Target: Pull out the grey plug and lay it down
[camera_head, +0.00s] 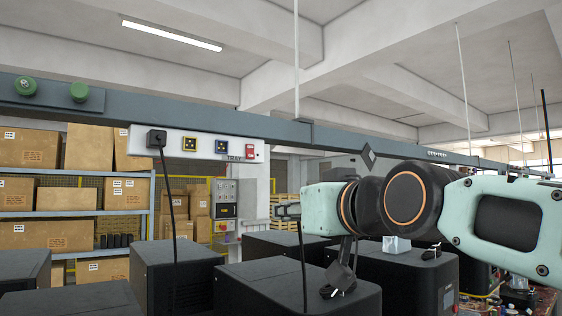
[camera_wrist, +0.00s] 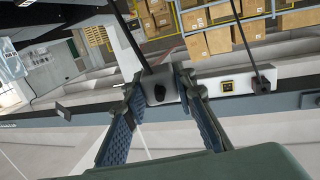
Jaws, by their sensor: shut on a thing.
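My gripper (camera_wrist: 162,82) is shut on the grey plug (camera_wrist: 158,92), which looks dark in the middle of the wrist view. Its cable runs up from between the fingers there. In the head view my gripper (camera_head: 287,210) is right of and below the socket panel (camera_head: 205,154), and the plug is too small to make out. A cable (camera_head: 304,275) hangs below it. The panel's yellow-framed socket (camera_head: 190,143) and blue socket (camera_head: 221,147) show with no plug in them. A black plug (camera_head: 157,138) with a hanging cable sits at the panel's left end.
Several black boxes (camera_head: 272,286) stand below and around my arm, their tops near it. A small pale block (camera_head: 397,245) sits on one. A dark rail (camera_head: 330,139) crosses above. Shelves with cartons (camera_head: 65,198) stand behind at left.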

